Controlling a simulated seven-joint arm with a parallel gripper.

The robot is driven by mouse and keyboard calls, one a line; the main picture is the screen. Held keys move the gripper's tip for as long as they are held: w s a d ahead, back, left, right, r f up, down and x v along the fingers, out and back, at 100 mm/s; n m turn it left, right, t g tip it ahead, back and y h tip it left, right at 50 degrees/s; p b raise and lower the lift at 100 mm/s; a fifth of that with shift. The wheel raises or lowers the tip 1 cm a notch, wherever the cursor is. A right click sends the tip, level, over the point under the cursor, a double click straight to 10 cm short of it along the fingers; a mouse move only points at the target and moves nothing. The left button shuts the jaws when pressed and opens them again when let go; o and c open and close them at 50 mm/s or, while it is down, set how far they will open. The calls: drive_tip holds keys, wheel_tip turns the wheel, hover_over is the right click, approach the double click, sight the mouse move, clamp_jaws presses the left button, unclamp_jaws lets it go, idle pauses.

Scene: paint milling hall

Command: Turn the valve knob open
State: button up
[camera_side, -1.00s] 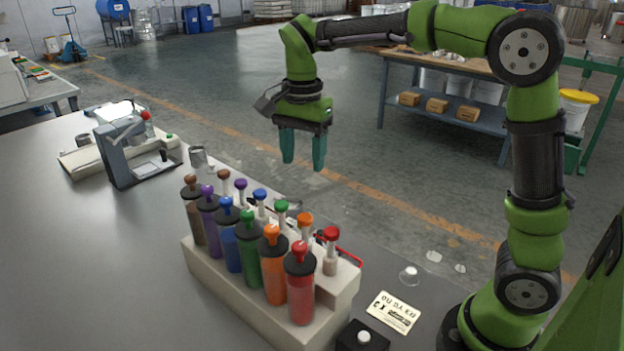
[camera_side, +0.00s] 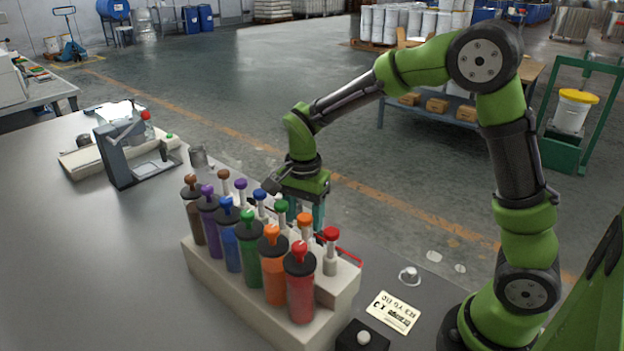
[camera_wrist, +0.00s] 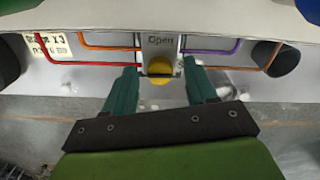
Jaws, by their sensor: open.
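The valve knob (camera_wrist: 160,67) is round and yellow in the wrist view, below a grey plate marked "Open" (camera_wrist: 161,40). A thin dark bar shows at its lower edge. My gripper (camera_wrist: 160,74) is open, with one teal finger on each side of the knob and a gap between each finger and it in the picture. I cannot tell how far the fingertips reach along the knob. In the side view my gripper (camera_side: 304,210) points down behind the row of colour dispensers (camera_side: 248,246), which hides the knob and part of the fingers.
Red (camera_wrist: 95,63), orange, purple and brown lines run beside the knob. The dispensers stand in a pale block (camera_side: 215,272) close to my gripper. A labelled card (camera_side: 393,312) and a black box with a white button (camera_side: 363,338) lie in front.

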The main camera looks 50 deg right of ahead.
drive_tip(key=c, duration=1.1)
drive_tip(key=shift+o, duration=0.2)
drive_tip(key=shift+n, duration=0.3)
drive_tip(key=n, duration=0.3)
drive_tip(key=shift+n, duration=0.4)
drive_tip(key=n, duration=0.4)
drive_tip(key=shift+n, duration=0.3)
drive_tip(key=n, duration=0.4)
drive_tip(key=shift+r, duration=0.1)
drive_tip(key=n, duration=0.4)
drive_tip(key=shift+n, duration=0.6)
